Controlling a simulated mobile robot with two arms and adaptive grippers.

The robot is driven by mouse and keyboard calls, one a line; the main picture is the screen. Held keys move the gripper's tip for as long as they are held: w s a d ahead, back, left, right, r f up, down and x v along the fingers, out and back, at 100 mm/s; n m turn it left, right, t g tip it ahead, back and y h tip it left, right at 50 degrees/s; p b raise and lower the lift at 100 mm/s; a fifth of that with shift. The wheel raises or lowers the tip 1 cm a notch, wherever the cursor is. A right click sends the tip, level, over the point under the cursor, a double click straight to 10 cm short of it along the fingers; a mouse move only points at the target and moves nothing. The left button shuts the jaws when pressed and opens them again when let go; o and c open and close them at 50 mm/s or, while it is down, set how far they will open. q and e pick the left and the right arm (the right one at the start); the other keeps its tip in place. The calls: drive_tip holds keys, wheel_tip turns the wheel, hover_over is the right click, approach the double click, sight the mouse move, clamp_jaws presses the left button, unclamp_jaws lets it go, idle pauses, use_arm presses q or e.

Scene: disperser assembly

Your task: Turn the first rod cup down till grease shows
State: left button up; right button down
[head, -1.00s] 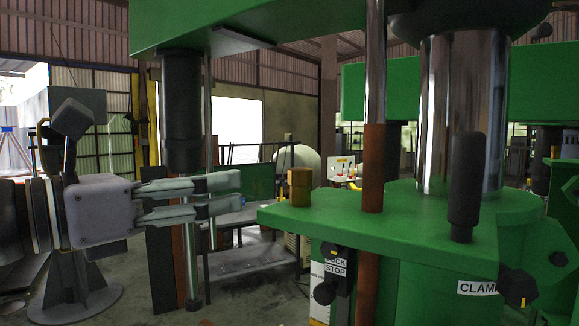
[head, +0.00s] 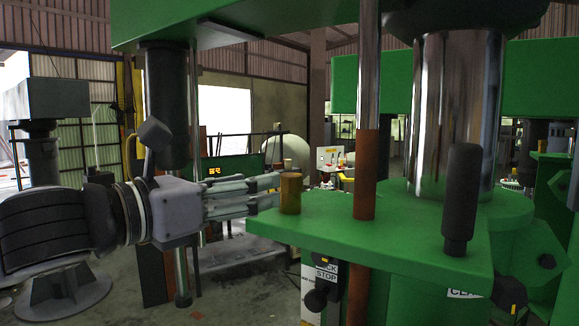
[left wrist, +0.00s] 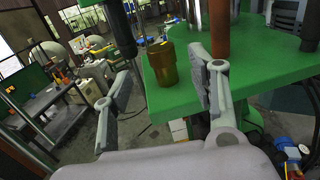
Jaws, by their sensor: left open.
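A small brass-coloured cup (head: 290,193) stands upright on the green machine plate (head: 400,232), near its left edge. It also shows in the left wrist view (left wrist: 161,66), ahead of the fingers and between their lines. My left gripper (head: 278,190) comes in from the left with its fingers pointing at the cup. In the left wrist view the left gripper (left wrist: 165,88) is open and empty, one finger on each side. In the head view the fingertips reach the cup's left side; I cannot tell whether they touch it. No grease is visible. My right gripper is not in view.
A brown-sleeved rod (head: 365,175) rises through the plate right of the cup. A black handle (head: 460,200) and a thick chrome column (head: 455,115) stand further right. A dark hanging cylinder (head: 167,105) is behind my left arm. A grey bench (left wrist: 65,105) stands beyond.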

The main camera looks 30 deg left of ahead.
sight(289, 174)
use_arm(q)
drive_tip(key=shift+p+x, duration=1.15)
drive_tip(key=shift+x, duration=0.5)
drive_tip(key=shift+w, duration=0.6)
drive_tip(key=shift+p+x, duration=0.65)
drive_tip(key=shift+x, duration=1.15)
drive_tip(key=shift+w+d, duration=0.3)
drive_tip(key=shift+w, duration=0.1)
drive_tip(key=shift+c, duration=0.2)
drive_tip(key=c, duration=1.1)
drive_tip(key=shift+c, duration=0.2)
drive_tip(key=shift+r+h, duration=0.1)
drive_tip(key=shift+h, duration=0.2)
